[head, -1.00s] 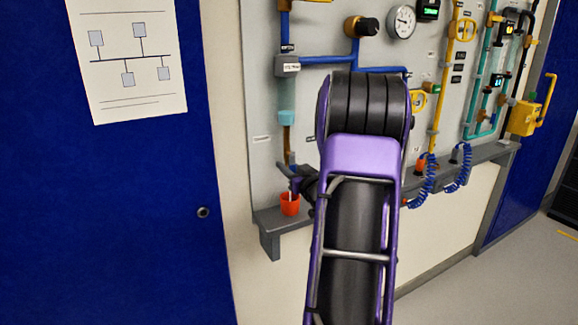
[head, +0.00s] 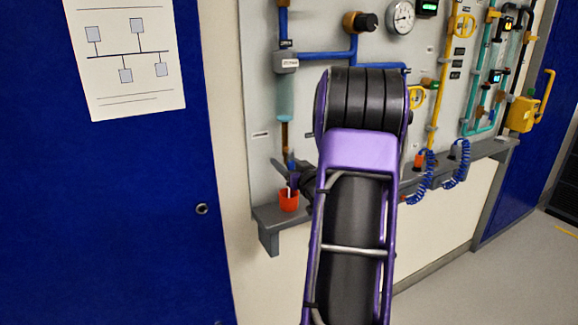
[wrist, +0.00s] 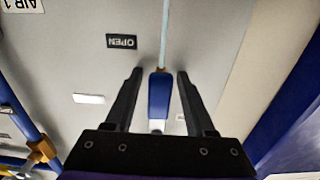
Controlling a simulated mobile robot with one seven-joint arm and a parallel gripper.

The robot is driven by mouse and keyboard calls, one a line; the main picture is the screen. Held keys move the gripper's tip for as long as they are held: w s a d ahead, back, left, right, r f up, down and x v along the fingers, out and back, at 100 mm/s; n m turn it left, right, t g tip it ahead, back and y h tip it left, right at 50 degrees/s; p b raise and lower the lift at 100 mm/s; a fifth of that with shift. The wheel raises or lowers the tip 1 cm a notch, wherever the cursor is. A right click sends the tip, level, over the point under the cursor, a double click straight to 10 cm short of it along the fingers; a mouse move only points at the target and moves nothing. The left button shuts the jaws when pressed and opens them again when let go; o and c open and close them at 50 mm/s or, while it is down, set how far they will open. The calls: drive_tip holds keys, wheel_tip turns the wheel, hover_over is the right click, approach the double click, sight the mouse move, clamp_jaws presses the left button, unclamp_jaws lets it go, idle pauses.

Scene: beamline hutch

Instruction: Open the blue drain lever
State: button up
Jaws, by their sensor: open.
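The blue drain lever (wrist: 159,96) shows in the wrist view as a blue grip on a thin pale metal bar. My gripper (wrist: 159,76) is open, with one dark finger on each side of the blue grip. Gaps show between the grip and both fingers, so it is not clamped. In the head view my gripper (head: 284,170) is at the lower left of the panel, just above the orange cup, partly hidden by my purple arm. The lever's pivot is not clear in either view.
An upside-down OPEN label (wrist: 121,41) is on the panel beside the lever. The orange cup (head: 289,201) stands on the grey ledge (head: 268,217). Blue pipes (head: 325,57) and a clear cylinder (head: 285,99) are above. A blue door (head: 130,210) is at left.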

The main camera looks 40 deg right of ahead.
drive_tip(key=v, duration=1.7)
drive_tip(key=shift+s, duration=0.15)
drive_tip(key=shift+r, duration=0.1)
